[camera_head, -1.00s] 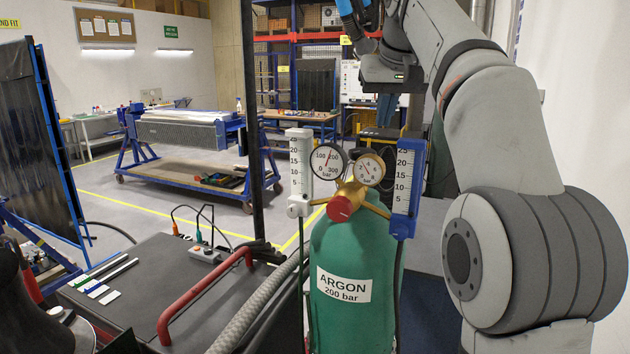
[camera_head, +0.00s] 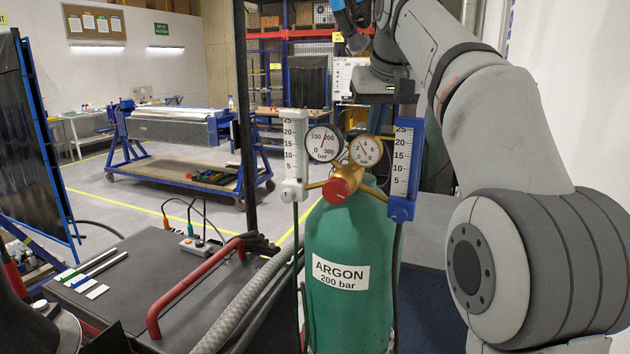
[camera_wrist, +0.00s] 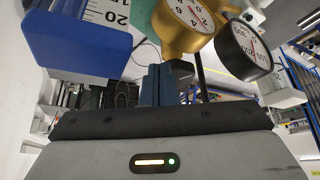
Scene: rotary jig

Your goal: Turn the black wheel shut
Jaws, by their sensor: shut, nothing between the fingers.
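No black wheel can be clearly made out in either view. The green argon bottle (camera_head: 345,235) stands upright at the centre of the head view. A brass regulator with a red knob (camera_head: 335,188) and two round gauges (camera_head: 324,143) sits on top of it. My gripper shows in the wrist view (camera_wrist: 158,84), its blue fingers together and empty. Beyond them are the brass-rimmed gauge (camera_wrist: 190,18) and the black-rimmed gauge (camera_wrist: 245,50). In the head view my gripper's body is above and behind the gauges, and its fingertips are hidden. A small dark part beside the fingers is too unclear to name.
A blue flowmeter (camera_head: 404,165) stands close right of the gauges, and a white one (camera_head: 294,160) to their left. A dark cart top (camera_head: 130,290) with a red handle (camera_head: 190,285) lies at the left. A dark post (camera_head: 246,110) rises behind it.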

